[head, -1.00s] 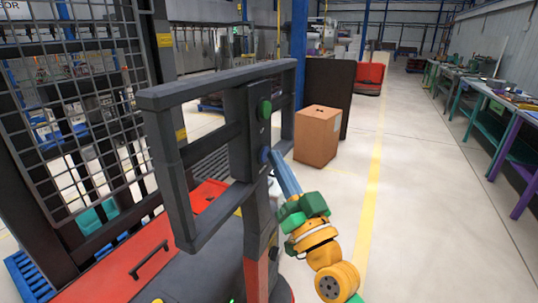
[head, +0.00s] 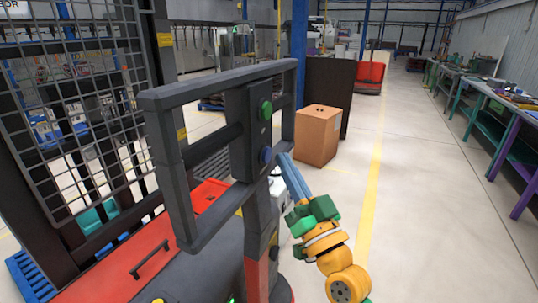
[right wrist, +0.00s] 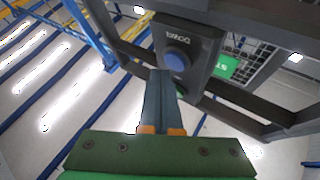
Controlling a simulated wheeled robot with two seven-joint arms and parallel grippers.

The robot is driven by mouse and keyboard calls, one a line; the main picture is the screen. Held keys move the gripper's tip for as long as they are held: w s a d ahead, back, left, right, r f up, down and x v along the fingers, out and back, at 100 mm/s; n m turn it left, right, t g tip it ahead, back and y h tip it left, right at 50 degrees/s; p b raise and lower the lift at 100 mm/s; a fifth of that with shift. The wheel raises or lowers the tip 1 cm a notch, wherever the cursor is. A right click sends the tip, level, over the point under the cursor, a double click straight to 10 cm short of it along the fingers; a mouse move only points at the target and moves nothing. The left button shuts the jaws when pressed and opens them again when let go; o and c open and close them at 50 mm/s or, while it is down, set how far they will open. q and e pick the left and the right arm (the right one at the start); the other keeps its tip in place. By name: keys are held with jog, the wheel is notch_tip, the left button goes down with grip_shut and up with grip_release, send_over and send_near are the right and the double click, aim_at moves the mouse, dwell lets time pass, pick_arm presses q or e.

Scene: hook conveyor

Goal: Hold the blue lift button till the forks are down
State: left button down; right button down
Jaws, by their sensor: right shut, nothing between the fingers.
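The blue lift button (head: 265,155) sits on the dark control post (head: 239,140) below a green button (head: 265,110). It also shows in the right wrist view (right wrist: 177,62), just beyond my fingertips. My right gripper (head: 283,157) is shut and empty, its blue-grey fingers pointing up at the post. In the head view the tips are a little to the right of the button, with a small gap. The fingers (right wrist: 161,74) also show shut together in the right wrist view. My left gripper is out of view. I cannot make out the forks.
A dark handle frame (head: 165,99) surrounds the post. The red truck body (head: 110,270) lies below, with a mesh guard (head: 75,90) at the left. A cardboard box (head: 318,136) stands behind the gripper. The floor on the right is clear up to the workbenches (head: 490,105).

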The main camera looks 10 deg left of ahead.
jog(key=d, duration=0.1)
jog(key=s+d, duration=0.1)
jog(key=d, duration=0.2)
jog(key=shift+s+d, duration=0.3)
jog(key=shift+d, duration=0.1)
dwell(0.5)
jog(key=w+d+f+m+g+h, duration=0.2)
jog(key=f+h, duration=0.2)
jog(key=f, duration=1)
jog(key=w+d+f+m+g+h, duration=0.1)
jog(key=d+f+g+h, duration=0.2)
jog(key=f, duration=1.2)
jog(key=s+d+f+g+h, duration=0.2)
jog(key=s+f, duration=0.2)
jog(key=f, duration=0.4)
jog(key=s+d+f+g+h, duration=0.1)
jog(key=s+d+f+g, duration=0.15)
jog(key=f, duration=0.55)
jog(key=s+d+f+g+h, duration=0.2)
jog(key=s+d+f+g, duration=0.15)
jog(key=s+f, duration=0.95)
jog(key=s+d+f+g, duration=0.2)
jog(key=s+f, duration=0.1)
jog(key=s, duration=0.8)
jog(key=s+d+f+n+g+h, duration=0.1)
jog(key=s+d+f+g, duration=0.1)
jog(key=s, duration=1)
jog(key=shift+s+f+g, duration=0.2)
jog(key=shift+f+g, duration=0.55)
jog(key=shift+g, duration=0.05)
